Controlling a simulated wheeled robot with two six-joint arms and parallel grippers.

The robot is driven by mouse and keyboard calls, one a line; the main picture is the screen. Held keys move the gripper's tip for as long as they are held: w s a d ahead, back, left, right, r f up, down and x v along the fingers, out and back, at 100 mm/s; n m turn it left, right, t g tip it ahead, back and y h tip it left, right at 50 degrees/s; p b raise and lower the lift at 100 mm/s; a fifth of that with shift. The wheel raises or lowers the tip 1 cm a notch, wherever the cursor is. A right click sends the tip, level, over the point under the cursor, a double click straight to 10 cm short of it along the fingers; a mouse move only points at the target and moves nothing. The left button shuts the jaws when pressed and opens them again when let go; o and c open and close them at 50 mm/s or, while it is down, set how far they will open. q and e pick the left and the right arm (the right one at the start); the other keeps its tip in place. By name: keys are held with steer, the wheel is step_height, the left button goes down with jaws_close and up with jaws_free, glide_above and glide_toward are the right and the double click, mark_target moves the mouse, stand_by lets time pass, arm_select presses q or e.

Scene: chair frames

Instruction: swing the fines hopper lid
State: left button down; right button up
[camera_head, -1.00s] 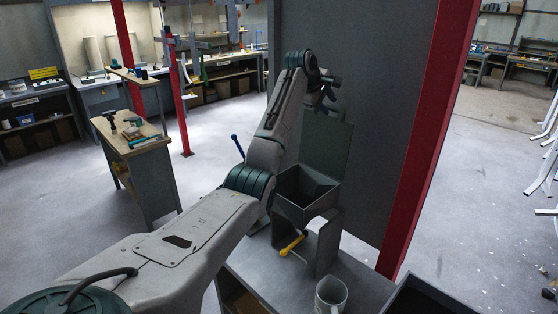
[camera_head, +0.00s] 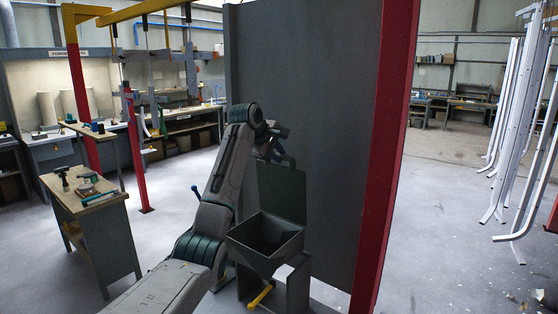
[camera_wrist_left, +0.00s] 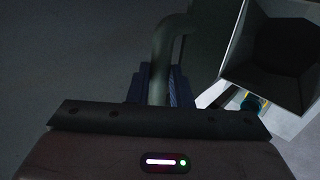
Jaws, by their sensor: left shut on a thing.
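The fines hopper (camera_head: 290,248) is a grey open-topped box with sloping sides. Its dark green-grey lid (camera_head: 284,192) stands up at the hopper's back edge, so the mouth is uncovered. My left gripper (camera_head: 277,153) is at the lid's top edge, partly hidden by its own wrist. In the left wrist view the dark blue fingers (camera_wrist_left: 157,88) are shut around a bent tube, the lid's handle (camera_wrist_left: 162,48). The hopper's pale rim and dark inside (camera_wrist_left: 285,45) show at the right there. My right gripper is not in view.
A dark grey panel (camera_head: 330,110) stands close behind the lid, with a red post (camera_head: 383,130) at its right. A yellow-handled valve (camera_head: 261,296) is below the hopper. A tool bench (camera_head: 95,230) is at the left, and white chair frames (camera_head: 520,130) hang at the right.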

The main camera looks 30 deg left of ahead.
arm_select(q)
steer(key=shift+s+f, duration=0.35)
steer(key=shift+f, duration=0.1)
steer(key=s+b, duration=0.2)
steer(key=s+f+b, duration=0.1)
steer(key=s+b, duration=0.1)
steer(key=s, duration=0.1)
steer(key=shift+s+a, duration=0.2)
steer(key=shift+s, duration=0.05)
